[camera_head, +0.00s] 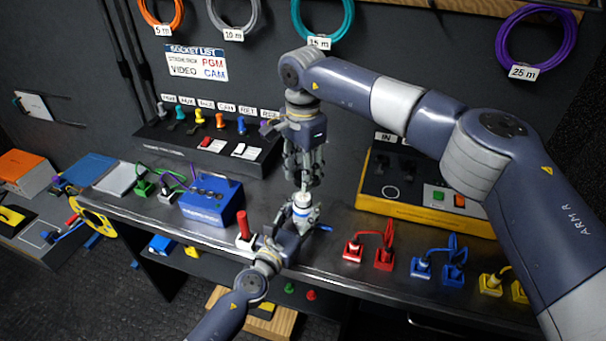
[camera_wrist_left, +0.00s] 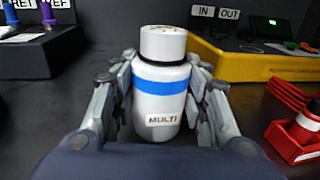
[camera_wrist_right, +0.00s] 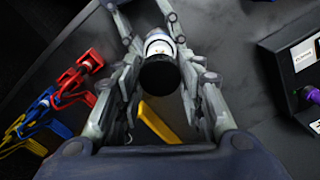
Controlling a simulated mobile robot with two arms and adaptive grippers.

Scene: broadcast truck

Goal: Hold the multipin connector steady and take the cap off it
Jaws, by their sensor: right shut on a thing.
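The multipin connector (camera_wrist_left: 160,98) is a white cylinder with a blue band and the word MULTI. It stands upright between the fingers of my left gripper (camera_head: 302,218), which is shut on its sides. Its narrower white top (camera_wrist_left: 163,44) is uncovered in the left wrist view. My right gripper (camera_head: 303,182) points down from above the connector. A dark round piece, seemingly the cap (camera_wrist_right: 158,75), is between its fingers in the right wrist view, with the connector (camera_wrist_right: 158,42) behind it. No right finger shows at the connector's top in the left wrist view, so the two look apart.
A blue box (camera_head: 212,203) and a red-handled piece (camera_head: 243,226) are to the left on the bench. A yellow-edged panel (camera_head: 430,212) stands at the back right. Red (camera_head: 383,259), blue (camera_head: 453,275) and yellow plugs line the front right edge.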

